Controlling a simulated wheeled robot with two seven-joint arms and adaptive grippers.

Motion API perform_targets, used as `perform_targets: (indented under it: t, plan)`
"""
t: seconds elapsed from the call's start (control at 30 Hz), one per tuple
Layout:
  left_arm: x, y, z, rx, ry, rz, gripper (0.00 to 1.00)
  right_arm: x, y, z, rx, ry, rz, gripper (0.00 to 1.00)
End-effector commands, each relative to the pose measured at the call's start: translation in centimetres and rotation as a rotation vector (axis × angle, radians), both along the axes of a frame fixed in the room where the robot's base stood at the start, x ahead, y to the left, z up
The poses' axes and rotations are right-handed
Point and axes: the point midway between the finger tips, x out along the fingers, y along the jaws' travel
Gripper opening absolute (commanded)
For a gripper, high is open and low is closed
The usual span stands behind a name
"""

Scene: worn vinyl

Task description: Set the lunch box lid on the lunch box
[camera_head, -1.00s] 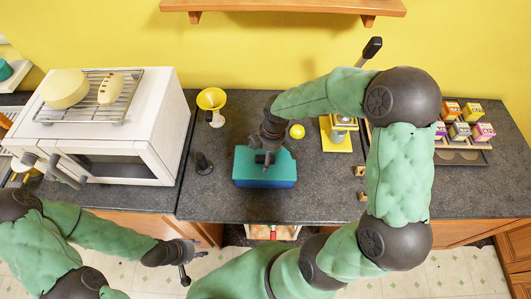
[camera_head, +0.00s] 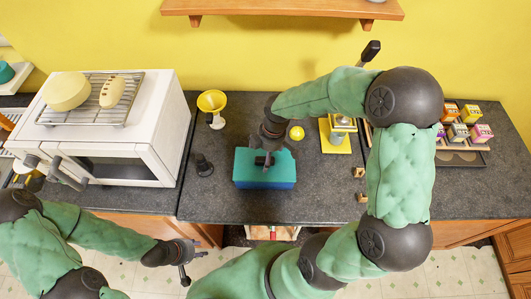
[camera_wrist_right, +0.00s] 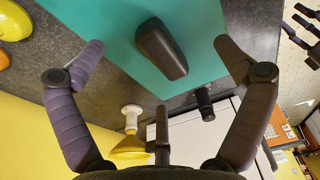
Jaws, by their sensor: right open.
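The teal lunch box lid (camera_wrist_right: 115,25) has a dark rounded handle (camera_wrist_right: 161,50). In the head view the lid (camera_head: 243,160) lies flat on top of the blue-teal lunch box (camera_head: 265,183), on the grey counter. No clear gap shows between them, though my right arm covers part of the far side. My right gripper (camera_head: 265,160) is above the lid; in its wrist view the fingers (camera_wrist_right: 168,62) are spread wide on both sides of the handle, apart from it. My left gripper (camera_head: 188,264) hangs in front of the counter, fingers apart and empty.
A white oven (camera_head: 120,160) with a rack stands to the left. A dark small object (camera_head: 203,164), a yellow funnel on a stand (camera_head: 212,103) and a yellow ball (camera_head: 297,132) are near the box. A yellow-based device (camera_head: 337,140) stands to the right.

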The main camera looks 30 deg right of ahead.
Motion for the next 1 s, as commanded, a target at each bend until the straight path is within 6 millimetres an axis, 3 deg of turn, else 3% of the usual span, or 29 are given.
perform_targets:
  t: [1.0]
  plan:
    - [0.0, 0.0, 3.5, 0.0, 0.0, 0.0, 0.4, -0.3, -0.6, 4.5, 0.0, 0.0, 0.0, 1.0]
